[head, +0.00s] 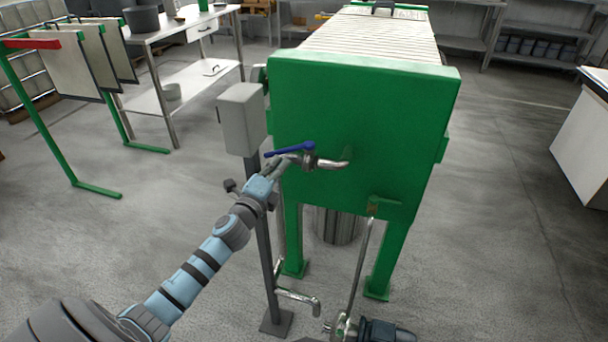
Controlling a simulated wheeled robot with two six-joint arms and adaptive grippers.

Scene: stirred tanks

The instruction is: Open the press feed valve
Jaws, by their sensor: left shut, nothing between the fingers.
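A metal valve (312,161) with a blue lever (289,149) sits on a short pipe coming out of the green end plate of the press (360,125). The lever points left from the valve body and looks roughly in line with the pipe. My left gripper (282,164) is shut and empty, just below and beside the lever. It hides part of the pipe left of the valve. Whether its fingers touch the lever, I cannot tell. My right gripper is not in view.
A grey box on a post (242,119) stands just left of the valve, close to my left arm. A bent pipe (298,298) and a dark motor-like unit (385,331) are low in front. A green rack (45,120) stands left. Floor at right is clear.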

